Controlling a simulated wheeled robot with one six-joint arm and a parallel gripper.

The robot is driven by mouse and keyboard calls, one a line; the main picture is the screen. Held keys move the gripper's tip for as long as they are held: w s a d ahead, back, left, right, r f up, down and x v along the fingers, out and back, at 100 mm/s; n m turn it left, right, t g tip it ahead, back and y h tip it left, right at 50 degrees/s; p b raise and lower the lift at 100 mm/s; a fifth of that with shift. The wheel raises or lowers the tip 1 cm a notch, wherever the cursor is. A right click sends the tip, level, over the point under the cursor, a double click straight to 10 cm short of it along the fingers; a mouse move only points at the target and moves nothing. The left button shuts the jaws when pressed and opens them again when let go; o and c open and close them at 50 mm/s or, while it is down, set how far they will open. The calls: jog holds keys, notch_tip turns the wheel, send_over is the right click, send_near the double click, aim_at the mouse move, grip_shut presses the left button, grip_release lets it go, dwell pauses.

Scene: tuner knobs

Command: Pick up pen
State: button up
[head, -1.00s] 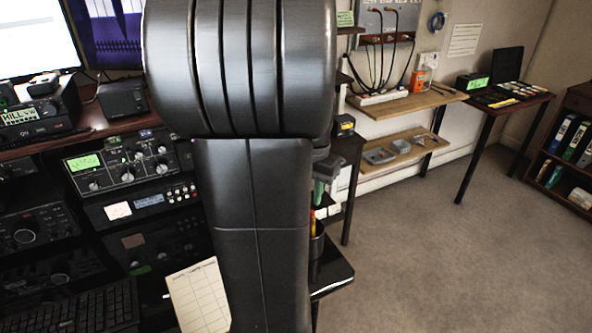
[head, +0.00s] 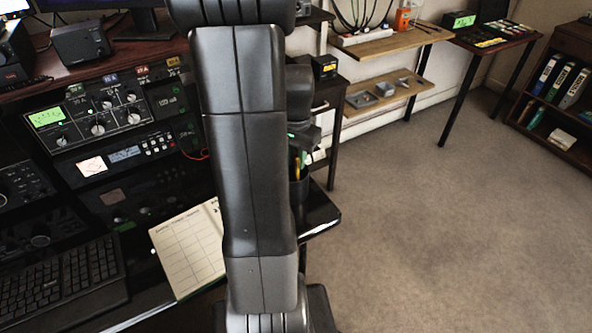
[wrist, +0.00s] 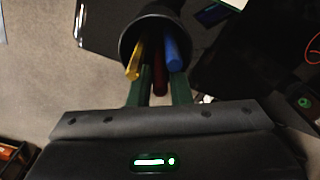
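A dark pen cup (wrist: 124,47) holds several pens in the wrist view. A yellow pen (wrist: 134,62), a dark red pen (wrist: 159,80) and a blue pen (wrist: 171,47) lean in it. My gripper (wrist: 160,74) has greenish fingers reaching to the cup's mouth, apart, with the dark red pen between them. I see no clear grip on it. In the head view the cup (head: 299,192) stands on a black shelf, partly hidden by my arm, and my gripper (head: 303,143) is just above it, mostly hidden.
A desk with radio units (head: 100,115), a keyboard (head: 62,284) and a paper sheet (head: 190,250) is at left. The black shelf (head: 320,212) has a free edge. Wooden wall shelves (head: 390,95) stand behind. Open carpet (head: 450,230) lies at right.

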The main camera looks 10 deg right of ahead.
jog(key=shift+f, duration=1.4)
grip_shut()
